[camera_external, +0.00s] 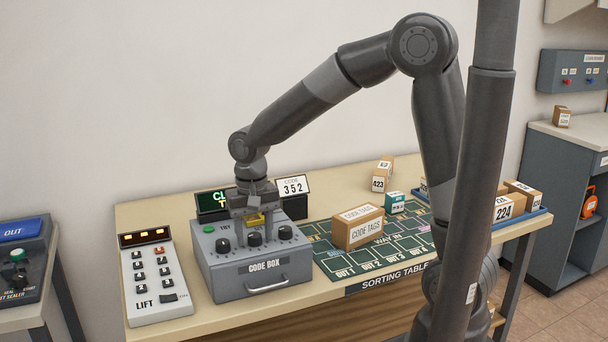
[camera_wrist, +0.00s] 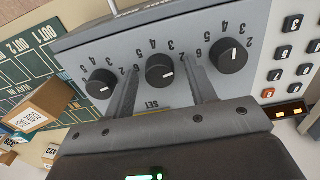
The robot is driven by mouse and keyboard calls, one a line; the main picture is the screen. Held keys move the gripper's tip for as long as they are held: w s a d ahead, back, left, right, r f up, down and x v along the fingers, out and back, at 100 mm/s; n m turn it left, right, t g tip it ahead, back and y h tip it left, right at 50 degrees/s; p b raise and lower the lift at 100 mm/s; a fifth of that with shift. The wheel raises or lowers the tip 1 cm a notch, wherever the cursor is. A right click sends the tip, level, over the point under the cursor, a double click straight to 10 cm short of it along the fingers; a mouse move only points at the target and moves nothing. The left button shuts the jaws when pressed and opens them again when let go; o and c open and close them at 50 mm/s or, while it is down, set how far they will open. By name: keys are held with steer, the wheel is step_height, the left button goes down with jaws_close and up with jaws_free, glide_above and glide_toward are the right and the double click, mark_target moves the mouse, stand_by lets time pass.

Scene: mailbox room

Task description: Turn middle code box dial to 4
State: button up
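The grey code box (camera_external: 237,283) stands on the sorting table with three black dials on its sloped top. The middle dial (camera_external: 255,239) is directly under my gripper (camera_external: 254,220), which points down. In the wrist view the middle dial (camera_wrist: 160,70) lies between my two fingers (camera_wrist: 163,78), with a gap visible on each side. The gripper is open and holds nothing. The dial's white mark is on its right side in that view; I cannot tell its exact number. The dial at one side (camera_wrist: 100,84) and the dial at the other (camera_wrist: 232,57) lie outside the fingers.
A CODE TAGS box (camera_external: 358,228) stands on the green mat (camera_external: 330,265) to the right. A drawer handle (camera_external: 268,283) protrudes at the front.

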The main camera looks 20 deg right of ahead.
steer(key=c, duration=0.9)
steer(key=shift+n, duration=0.4)
steer(key=n, duration=0.7)
steer(key=shift+n, duration=0.3)
steer(key=n, duration=0.3)
steer(key=shift+n, duration=2.1)
